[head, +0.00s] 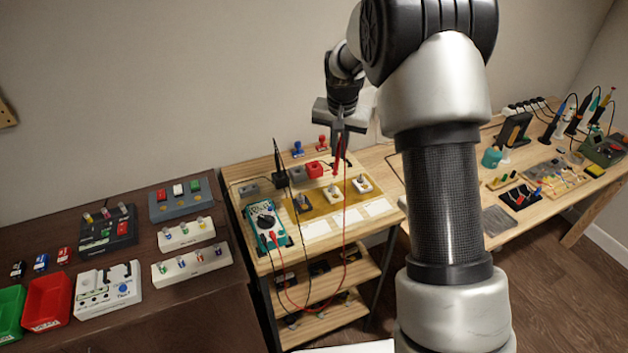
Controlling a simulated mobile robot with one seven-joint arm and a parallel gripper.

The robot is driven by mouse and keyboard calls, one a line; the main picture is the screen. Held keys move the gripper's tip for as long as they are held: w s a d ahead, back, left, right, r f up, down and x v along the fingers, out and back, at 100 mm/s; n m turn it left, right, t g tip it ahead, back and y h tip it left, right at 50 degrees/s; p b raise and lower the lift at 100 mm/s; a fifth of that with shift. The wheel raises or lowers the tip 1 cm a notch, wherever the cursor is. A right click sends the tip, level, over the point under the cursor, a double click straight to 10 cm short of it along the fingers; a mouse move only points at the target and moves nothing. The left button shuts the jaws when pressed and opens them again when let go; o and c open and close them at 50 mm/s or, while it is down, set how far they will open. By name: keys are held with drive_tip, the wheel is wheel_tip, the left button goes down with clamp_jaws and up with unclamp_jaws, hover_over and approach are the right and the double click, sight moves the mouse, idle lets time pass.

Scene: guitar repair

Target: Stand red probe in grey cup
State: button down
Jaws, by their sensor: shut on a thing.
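My gripper (339,126) is above the back right of the small wooden bench. It is shut on the red probe (338,156), which hangs nearly upright, tip down, apparently clear of the bench. A red cable runs from the probe down in front of the shelves and back to the teal multimeter (266,221). A small grey block-like holder (298,174), perhaps the grey cup, stands to the left of the probe, beside a red one (317,168). Its opening is too small to make out. A black probe (279,158) stands upright in a dark holder left of it.
A yellow-brown mat (320,209) with several small parts lies in front of the holders. Red and blue stamp-like items (321,144) stand at the bench's back. A dark table (215,288) with bins is left; a workbench (486,236) with tools is right. My arm hides part of the right.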

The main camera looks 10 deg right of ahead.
drive_tip(key=w+a+f+n+t+y, duration=0.2)
drive_tip(key=w+a+f+n, duration=0.1)
drive_tip(key=w+a+n, duration=0.5)
drive_tip(key=shift+w+a+f, duration=0.25)
drive_tip(key=shift+a, duration=1.15)
drive_tip(key=shift+f+b, duration=1.7)
drive_tip(key=c, duration=1.4)
unclamp_jaws()
drive_tip(key=shift+o, duration=0.2)
drive_tip(key=shift+r, duration=0.15)
wheel_tip(320, 180, up, 7)
drive_tip(key=p, duration=0.3)
drive_tip(key=shift+p, duration=0.4)
